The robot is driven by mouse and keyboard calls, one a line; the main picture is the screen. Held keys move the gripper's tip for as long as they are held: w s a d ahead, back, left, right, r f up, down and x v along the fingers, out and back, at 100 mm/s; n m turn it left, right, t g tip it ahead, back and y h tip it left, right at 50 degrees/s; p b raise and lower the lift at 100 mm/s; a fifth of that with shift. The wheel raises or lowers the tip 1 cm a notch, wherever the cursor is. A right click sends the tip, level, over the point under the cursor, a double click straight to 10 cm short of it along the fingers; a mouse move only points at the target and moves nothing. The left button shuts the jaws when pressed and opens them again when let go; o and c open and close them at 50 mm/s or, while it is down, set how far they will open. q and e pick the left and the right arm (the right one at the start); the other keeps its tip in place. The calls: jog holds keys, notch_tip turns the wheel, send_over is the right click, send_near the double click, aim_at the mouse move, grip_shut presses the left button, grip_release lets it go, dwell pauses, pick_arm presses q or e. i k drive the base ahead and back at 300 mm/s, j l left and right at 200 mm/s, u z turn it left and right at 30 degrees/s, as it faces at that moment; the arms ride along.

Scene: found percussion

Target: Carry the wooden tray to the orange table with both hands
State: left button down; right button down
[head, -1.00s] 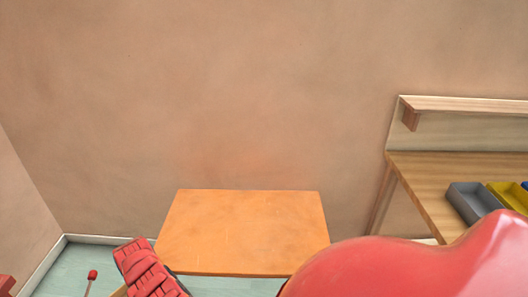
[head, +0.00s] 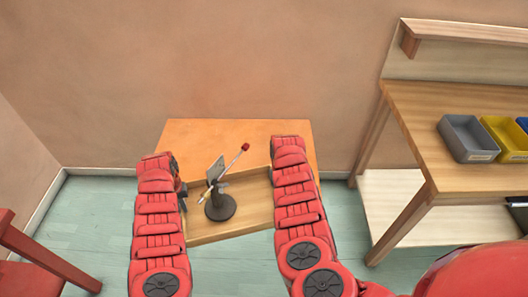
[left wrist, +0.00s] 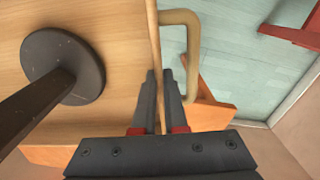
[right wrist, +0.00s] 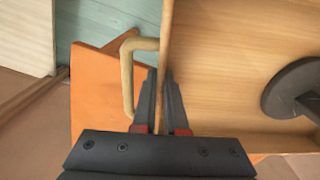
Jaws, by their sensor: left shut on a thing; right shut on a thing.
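The wooden tray (head: 235,225) is between my two arms in the head view, overlapping the near part of the orange table (head: 225,130). A dark stand with a round base (head: 219,207), a small grey plate and a red-headed mallet are in the tray. My left gripper (head: 183,190) is shut on the tray's side wall, beside a handle (left wrist: 193,50) in the left wrist view. My right gripper (right wrist: 160,85) is shut on the opposite wall beside the other handle (right wrist: 128,75); my arm hides it in the head view. I cannot tell whether the tray touches the table.
A wooden workbench (head: 420,100) stands at the right, with a grey bin (head: 467,138) and a yellow bin (head: 505,138) on it. A red chair (head: 40,255) is at the lower left. Green floor (head: 90,215) is clear left of the table.

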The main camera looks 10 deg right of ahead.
aim_at(233, 153)
jog(key=i+j+z, duration=0.55)
jog(key=i+j, duration=0.55)
